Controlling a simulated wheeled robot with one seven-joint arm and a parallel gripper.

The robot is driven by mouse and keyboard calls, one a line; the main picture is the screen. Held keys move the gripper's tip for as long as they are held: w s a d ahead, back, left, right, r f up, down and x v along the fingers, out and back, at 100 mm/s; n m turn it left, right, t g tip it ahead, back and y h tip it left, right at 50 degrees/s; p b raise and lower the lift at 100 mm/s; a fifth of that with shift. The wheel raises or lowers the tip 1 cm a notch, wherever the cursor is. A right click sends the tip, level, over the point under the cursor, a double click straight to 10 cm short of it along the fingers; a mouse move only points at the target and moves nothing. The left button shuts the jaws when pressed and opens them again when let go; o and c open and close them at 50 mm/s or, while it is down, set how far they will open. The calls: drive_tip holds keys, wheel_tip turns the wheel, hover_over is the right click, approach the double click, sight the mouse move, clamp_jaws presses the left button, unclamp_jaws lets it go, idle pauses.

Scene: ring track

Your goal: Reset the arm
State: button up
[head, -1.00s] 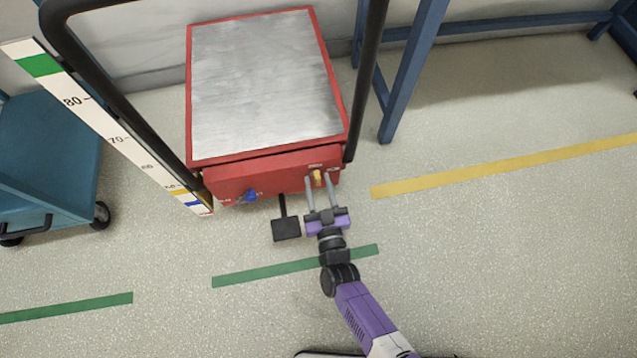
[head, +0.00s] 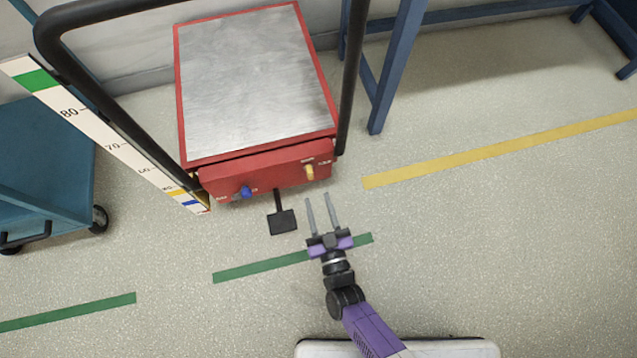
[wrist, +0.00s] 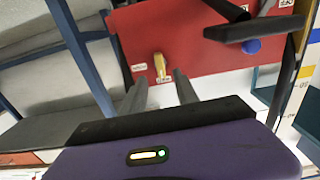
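My gripper (head: 319,213) is on a purple and black arm in the lower middle of the head view. Its two grey fingers are apart with nothing between them. They point at the front of a red lift cart (head: 228,181) and stop short of it. A yellow knob (head: 310,172) is on the right of the red front panel, ahead of the fingertips; it also shows in the wrist view (wrist: 160,67), clear of the fingers (wrist: 161,88). A blue knob (head: 246,193) is on the panel's left.
A black pedal (head: 283,222) sticks out below the panel, left of my gripper. A height scale (head: 112,142) stands left of the cart. A teal trolley (head: 45,165) is at far left, a blue bench frame (head: 398,65) at upper right. Floor right of my arm is clear.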

idle(0.3)
wheel_tip(320, 180, up, 6)
drive_tip(key=a+y, duration=0.1)
drive_tip(key=a, duration=0.1)
drive_tip(key=s+d+r+m+g+h, duration=0.3)
drive_tip(key=s+d+r+h, duration=0.3)
drive_tip(key=s+d+r, duration=1.7)
wheel_tip(320, 180, up, 37)
drive_tip(key=s+p, duration=0.1)
drive_tip(key=p, duration=3.5)
drive_tip(key=shift+a+f+p, duration=0.15)
drive_tip(key=shift+a+p, duration=0.15)
